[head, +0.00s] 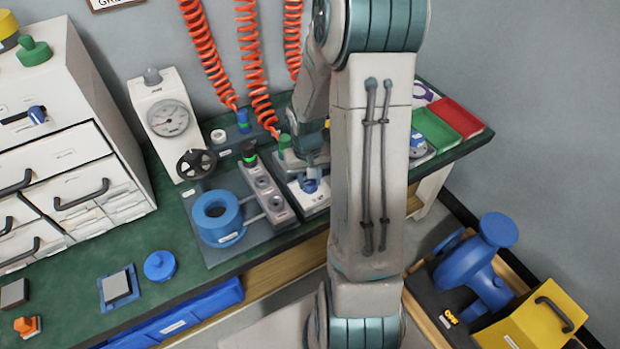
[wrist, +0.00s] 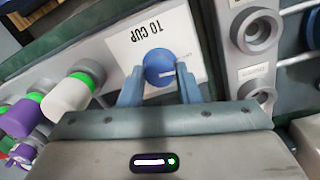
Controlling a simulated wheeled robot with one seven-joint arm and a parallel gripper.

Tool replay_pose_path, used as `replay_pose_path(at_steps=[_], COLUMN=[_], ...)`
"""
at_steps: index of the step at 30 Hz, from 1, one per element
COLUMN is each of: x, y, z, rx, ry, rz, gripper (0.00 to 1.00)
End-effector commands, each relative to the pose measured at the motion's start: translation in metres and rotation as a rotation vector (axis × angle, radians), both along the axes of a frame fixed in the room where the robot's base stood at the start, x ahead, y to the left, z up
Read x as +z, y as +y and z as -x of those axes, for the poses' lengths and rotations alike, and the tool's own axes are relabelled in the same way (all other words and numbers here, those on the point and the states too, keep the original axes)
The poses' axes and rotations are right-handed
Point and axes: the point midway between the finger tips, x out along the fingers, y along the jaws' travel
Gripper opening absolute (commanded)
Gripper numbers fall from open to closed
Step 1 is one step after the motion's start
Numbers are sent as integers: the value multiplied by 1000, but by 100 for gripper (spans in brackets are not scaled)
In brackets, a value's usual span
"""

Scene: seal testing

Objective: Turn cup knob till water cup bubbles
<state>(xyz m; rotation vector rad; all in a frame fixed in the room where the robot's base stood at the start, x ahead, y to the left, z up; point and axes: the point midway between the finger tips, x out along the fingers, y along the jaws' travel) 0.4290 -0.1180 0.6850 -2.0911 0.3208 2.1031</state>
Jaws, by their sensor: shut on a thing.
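A blue round knob (wrist: 158,68) sits on a white plate whose upside-down label reads "TO CUP" (wrist: 152,30) in the wrist view. My gripper (wrist: 159,88) has its two blue-grey fingers on either side of this knob, shut on it. In the head view the blue knob (head: 310,184) shows on the bench block beside my arm, with my gripper (head: 309,168) right over it. I cannot make out a water cup or any bubbles; my arm hides part of the bench.
A blue ring (head: 216,218), a grey manifold block (head: 266,192) and a dial gauge (head: 168,118) with a black handwheel (head: 196,164) stand left of my gripper. Orange coiled hoses (head: 258,70) hang close behind. Red and green trays (head: 455,117) lie to the right.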

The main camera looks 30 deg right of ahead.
Motion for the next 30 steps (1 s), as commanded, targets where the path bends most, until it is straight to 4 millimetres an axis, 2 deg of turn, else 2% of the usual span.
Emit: replay_pose_path(at_steps=[21, 30], x=[1, 1], y=[0, -1], z=[-1, -1], rx=[-630, -833], ry=[-1, 0], rz=[2, 0], gripper=[7, 7])
